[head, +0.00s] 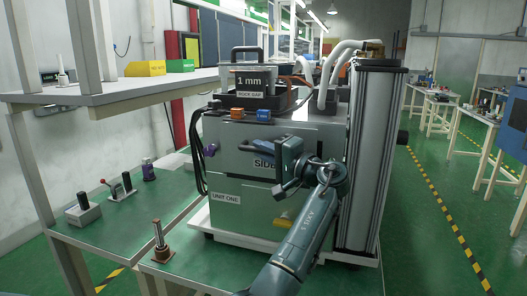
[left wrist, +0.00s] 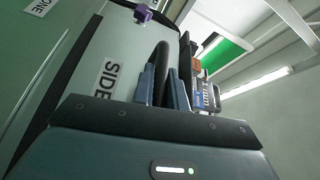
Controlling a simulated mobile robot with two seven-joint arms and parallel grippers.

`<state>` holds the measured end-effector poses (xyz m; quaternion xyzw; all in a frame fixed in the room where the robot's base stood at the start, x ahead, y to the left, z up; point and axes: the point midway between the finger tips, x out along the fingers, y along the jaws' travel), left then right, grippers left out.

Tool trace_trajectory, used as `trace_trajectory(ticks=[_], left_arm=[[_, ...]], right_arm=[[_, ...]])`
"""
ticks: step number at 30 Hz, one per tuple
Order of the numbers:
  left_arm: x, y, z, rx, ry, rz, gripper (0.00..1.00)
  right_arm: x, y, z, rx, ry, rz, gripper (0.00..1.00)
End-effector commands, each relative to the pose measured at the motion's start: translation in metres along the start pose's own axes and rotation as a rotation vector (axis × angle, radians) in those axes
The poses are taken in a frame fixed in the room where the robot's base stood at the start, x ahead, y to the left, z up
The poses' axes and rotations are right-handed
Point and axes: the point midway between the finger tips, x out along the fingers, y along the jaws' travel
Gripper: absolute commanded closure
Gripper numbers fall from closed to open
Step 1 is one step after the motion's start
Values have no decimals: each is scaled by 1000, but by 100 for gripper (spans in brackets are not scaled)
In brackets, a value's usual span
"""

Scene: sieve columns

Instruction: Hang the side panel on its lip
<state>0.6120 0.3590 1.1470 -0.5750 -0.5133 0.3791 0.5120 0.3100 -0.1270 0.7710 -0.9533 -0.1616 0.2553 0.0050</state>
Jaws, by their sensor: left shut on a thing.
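The side panel (head: 225,134) is a grey plate with a SIDE label, upright at the upper front of the unit (head: 255,211) marked UNIT ONE. It also shows in the left wrist view (left wrist: 105,45). My left gripper (head: 272,147) is shut on the panel's dark handle (head: 251,145). In the left wrist view, the fingers (left wrist: 162,88) stand on both sides of the handle (left wrist: 161,60). A dark gap runs below the panel's lower edge. The lip is hidden, and I cannot tell whether the panel rests on it. My right gripper is out of view.
A black-handled case marked 1 mm (head: 250,80) and orange and blue blocks (head: 250,113) sit on top. A tall column (head: 370,160) stands right of the unit. A metal post (head: 159,240) and small fixtures stand on the green bench (head: 120,235) at left.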

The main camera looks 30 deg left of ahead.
Motion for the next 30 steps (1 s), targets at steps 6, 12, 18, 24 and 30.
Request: trace_trajectory(ticks=[6, 12, 18, 24, 30], left_arm=[[0, -3, 0, -3, 0, -4, 100], [0, -1, 0, -3, 0, -3, 100], [-1, 4, 1, -2, 1, -3, 100], [-1, 9, 2, -2, 0, -3, 100], [-2, 13, 3, -2, 1, -3, 100]], right_arm=[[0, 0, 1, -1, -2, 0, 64], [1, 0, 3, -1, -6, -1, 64], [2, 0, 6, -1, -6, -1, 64], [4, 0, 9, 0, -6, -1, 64], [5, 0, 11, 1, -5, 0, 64]])
